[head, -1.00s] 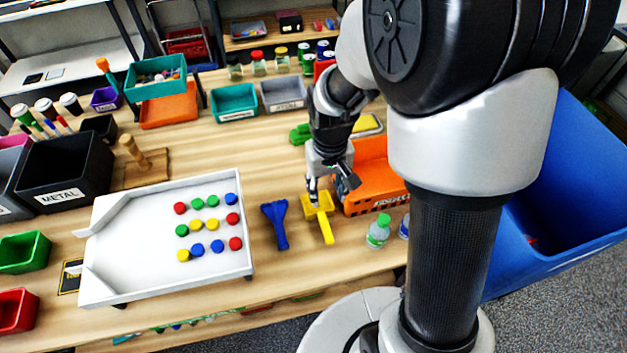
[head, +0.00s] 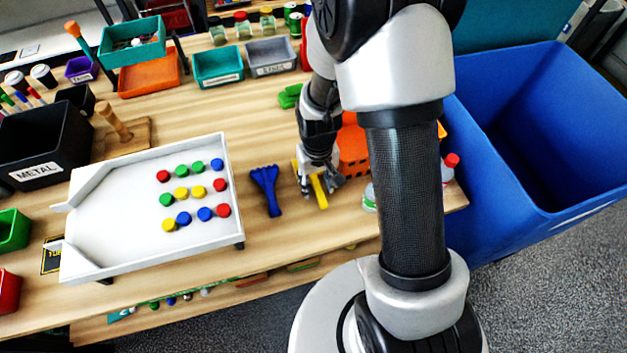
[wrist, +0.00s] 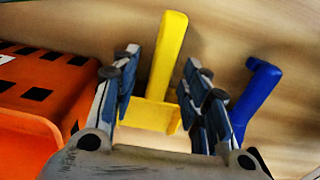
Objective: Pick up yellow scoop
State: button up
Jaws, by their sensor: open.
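The yellow scoop (head: 319,190) lies on the wooden table, right of the blue scoop (head: 265,190). In the wrist view the yellow scoop's handle (wrist: 168,58) points away from my gripper, and part of its pan shows between the fingers. My gripper (head: 322,184) is down over the scoop in the head view and hides much of its pan. In the wrist view my gripper (wrist: 158,95) is open, with one finger on each side of the scoop. I cannot tell whether either finger touches it.
An orange bin (head: 353,150) stands close to my gripper; it also shows at left in the wrist view (wrist: 50,82). A white tray (head: 110,215) with coloured caps lies left. Bottles stand near the right table edge, beside a large blue bin (head: 500,190).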

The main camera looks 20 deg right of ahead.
jog(key=shift+f, duration=0.8)
jog(key=shift+r, duration=0.1)
jog(key=shift+c, duration=0.2)
grip_shut()
